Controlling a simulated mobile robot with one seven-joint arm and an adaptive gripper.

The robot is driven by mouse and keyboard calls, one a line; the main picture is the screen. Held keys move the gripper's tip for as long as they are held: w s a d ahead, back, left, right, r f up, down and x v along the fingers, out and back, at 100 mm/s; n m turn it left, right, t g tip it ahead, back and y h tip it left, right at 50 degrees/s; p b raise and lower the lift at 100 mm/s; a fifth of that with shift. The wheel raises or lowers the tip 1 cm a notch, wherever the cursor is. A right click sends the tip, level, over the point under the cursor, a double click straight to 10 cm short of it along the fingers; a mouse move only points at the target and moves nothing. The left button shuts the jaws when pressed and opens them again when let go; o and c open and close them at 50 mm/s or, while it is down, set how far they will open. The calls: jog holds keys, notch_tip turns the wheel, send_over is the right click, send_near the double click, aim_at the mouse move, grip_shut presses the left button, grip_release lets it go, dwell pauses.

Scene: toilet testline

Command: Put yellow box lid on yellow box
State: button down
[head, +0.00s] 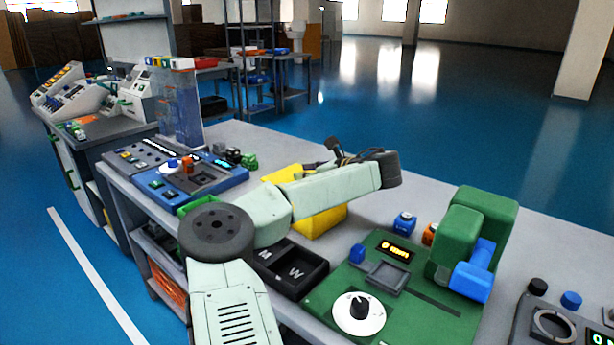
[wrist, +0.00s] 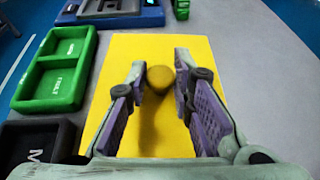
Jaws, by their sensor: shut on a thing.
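My gripper (wrist: 162,82) is shut on the round yellow knob (wrist: 160,76) of the yellow box lid, between its purple-padded fingers. The flat yellow lid (wrist: 130,62) spreads below the fingers in the wrist view. In the head view, yellow surfaces show on both sides of my arm: a flat part (head: 283,173) behind it and the side of the yellow box (head: 322,222) below it. My arm hides the join between them, so I cannot tell whether lid and box touch. The gripper's fingertips are hidden in the head view.
A green two-compartment tray (wrist: 52,94) and a black tray marked M and W (head: 312,284) lie beside the yellow box. A green device with a dial (head: 340,288) stands to the right. A blue device (head: 150,184) is at the far left of the grey table.

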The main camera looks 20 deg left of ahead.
jog(key=shift+f+b, duration=0.25)
jog(key=shift+b, duration=0.1)
jog(key=c, duration=1.4)
grip_release()
jog(key=shift+r, duration=0.1)
jog(key=r+p, duration=0.1)
jog(key=p, duration=0.2)
jog(key=shift+r, duration=0.25)
jog(key=shift+d, duration=0.3)
jog(key=b+v, duration=0.5)
jog(key=v, duration=0.6)
